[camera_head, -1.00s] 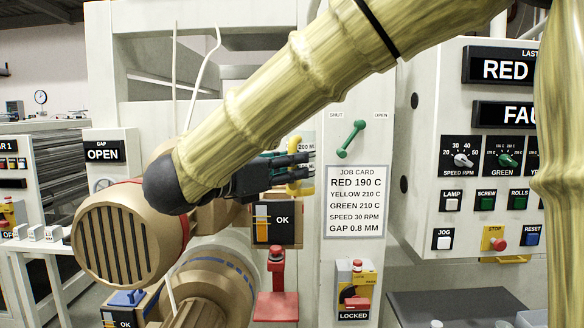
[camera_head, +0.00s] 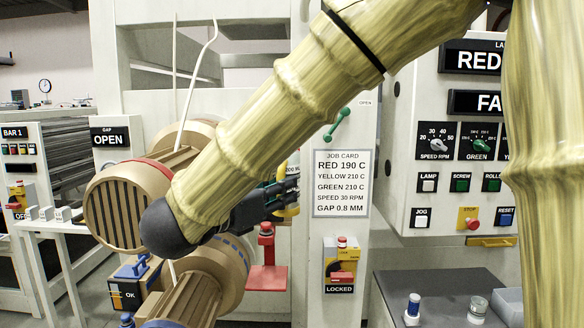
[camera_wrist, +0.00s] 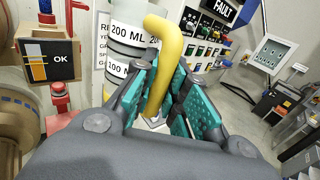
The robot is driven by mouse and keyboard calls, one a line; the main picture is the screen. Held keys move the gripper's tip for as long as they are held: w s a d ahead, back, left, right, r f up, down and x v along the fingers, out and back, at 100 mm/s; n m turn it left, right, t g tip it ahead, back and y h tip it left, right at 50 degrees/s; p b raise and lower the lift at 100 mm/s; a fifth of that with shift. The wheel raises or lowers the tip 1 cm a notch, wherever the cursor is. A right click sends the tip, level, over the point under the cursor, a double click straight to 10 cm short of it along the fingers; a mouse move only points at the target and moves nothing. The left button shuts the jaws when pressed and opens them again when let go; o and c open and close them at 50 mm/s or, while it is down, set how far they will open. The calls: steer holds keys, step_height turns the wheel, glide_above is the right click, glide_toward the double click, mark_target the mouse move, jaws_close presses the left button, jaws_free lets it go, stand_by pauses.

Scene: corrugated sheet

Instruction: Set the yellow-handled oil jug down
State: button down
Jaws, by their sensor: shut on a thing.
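The oil jug is white with 200 ML and 100 ML labels; its body (camera_wrist: 128,42) shows in the wrist view, just beyond my fingers. Its bent yellow handle (camera_wrist: 165,62) stands between the teal-padded fingers of my gripper (camera_wrist: 158,92), which is shut on it. In the head view my gripper (camera_head: 275,197) is in front of the white machine frame, left of the job card. A bit of the yellow handle (camera_head: 289,208) shows at its fingertips there. Most of the jug is hidden behind the gripper in that view. I cannot see the jug's base.
A grey bench top (camera_head: 445,290) at lower right holds a blue-and-white container (camera_head: 412,308) and a small clear cup (camera_head: 478,308). A control panel (camera_head: 455,150) rises at right.

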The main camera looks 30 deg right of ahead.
steer(key=w+a+f+n+t+y, duration=0.2)
steer(key=a+f, duration=0.6)
steer(key=f, duration=0.9)
steer(key=w+a+f+n+t+y, duration=0.2)
steer(key=a+f+n+t+y, duration=0.4)
steer(key=f, duration=1.1)
steer(key=w+a+f+n+t+y, duration=0.2)
steer(key=a+f+n+y, duration=0.4)
steer(key=f, duration=1.1)
steer(key=shift+a+f+t+y, duration=0.25)
steer(key=shift+a+t+y, duration=0.65)
steer(key=shift+a+y, duration=0.95)
